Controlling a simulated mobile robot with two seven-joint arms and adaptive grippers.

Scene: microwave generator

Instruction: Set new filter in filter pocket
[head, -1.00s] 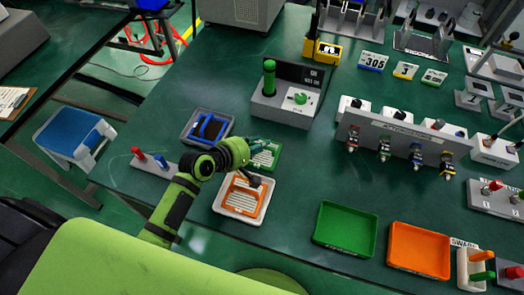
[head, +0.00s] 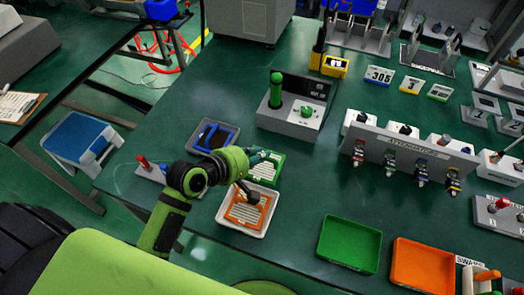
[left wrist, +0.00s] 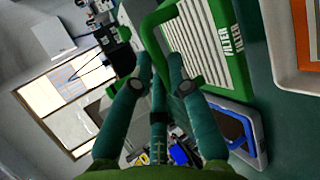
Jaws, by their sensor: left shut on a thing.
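A green-framed filter (head: 266,167) with pale slats and a raised handle is just behind the white tray (head: 221,217) in the head view. My left gripper (head: 260,158) is at the filter. In the left wrist view, the fingers (left wrist: 156,82) of my left gripper close around the handle of the green filter (left wrist: 205,45), which bears the word FILTER. Whether the filter is clear of the table cannot be told. An orange filter (head: 246,210) lies in the white tray. I cannot make out a filter pocket for sure. My right gripper is not in view.
A grey tray with a blue frame (head: 214,137) stands behind my left arm. A grey box (head: 290,122) with a green cylinder stands farther back. Green (head: 349,243) and orange (head: 423,266) bins stand to the right. Bare table lies between the filter and the green bin.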

